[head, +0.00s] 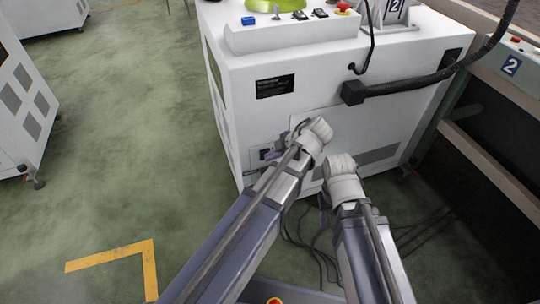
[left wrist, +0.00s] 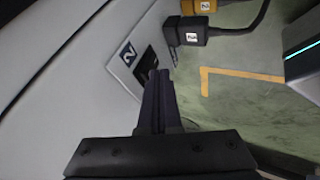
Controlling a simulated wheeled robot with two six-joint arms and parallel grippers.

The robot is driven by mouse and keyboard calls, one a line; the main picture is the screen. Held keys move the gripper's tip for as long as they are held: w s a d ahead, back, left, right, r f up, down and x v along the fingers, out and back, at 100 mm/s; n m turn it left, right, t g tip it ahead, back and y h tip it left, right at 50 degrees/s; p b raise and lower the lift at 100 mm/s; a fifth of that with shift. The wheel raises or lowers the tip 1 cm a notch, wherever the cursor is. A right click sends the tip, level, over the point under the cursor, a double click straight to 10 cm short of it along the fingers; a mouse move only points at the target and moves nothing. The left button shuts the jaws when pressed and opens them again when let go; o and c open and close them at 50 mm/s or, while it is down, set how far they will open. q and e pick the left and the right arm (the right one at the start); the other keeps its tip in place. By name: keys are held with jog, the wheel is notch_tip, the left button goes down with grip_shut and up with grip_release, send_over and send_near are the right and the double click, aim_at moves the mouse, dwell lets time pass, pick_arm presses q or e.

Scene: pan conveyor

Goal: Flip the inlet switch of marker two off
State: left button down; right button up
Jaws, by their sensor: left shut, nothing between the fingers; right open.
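Marker two is the white cabinet (head: 330,75) with a "2" plate at its top right. Its small inlet panel (head: 257,154) is low on the front left. In the left wrist view, a grey plate labelled 2 (left wrist: 127,53) carries the dark inlet switch (left wrist: 146,62). My left gripper (left wrist: 160,74) is shut and empty, its fingertips right at the switch and partly covering it. I cannot tell whether they touch it or how the switch is set. In the head view my left gripper (head: 271,153) is beside the panel. My right gripper (head: 323,203) is open, mostly hidden by its wrist, low before the cabinet.
A black plug (left wrist: 189,31) and a yellow plug (left wrist: 199,6) with cables sit beside the plate. A thick black hose (head: 420,85) runs from the cabinet's front. Loose cables (head: 318,248) lie on the floor. Green floor at left is free.

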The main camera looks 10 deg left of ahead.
pick_arm(q)
jog(key=shift+w+a+r, duration=0.15)
jog(key=shift+w+a, duration=0.05)
jog(key=shift+w, duration=0.1)
jog(key=shift+r, duration=0.1)
jog(key=shift+r+p, duration=0.7)
jog(key=shift+p, duration=0.2)
jog(key=shift+s, duration=0.15)
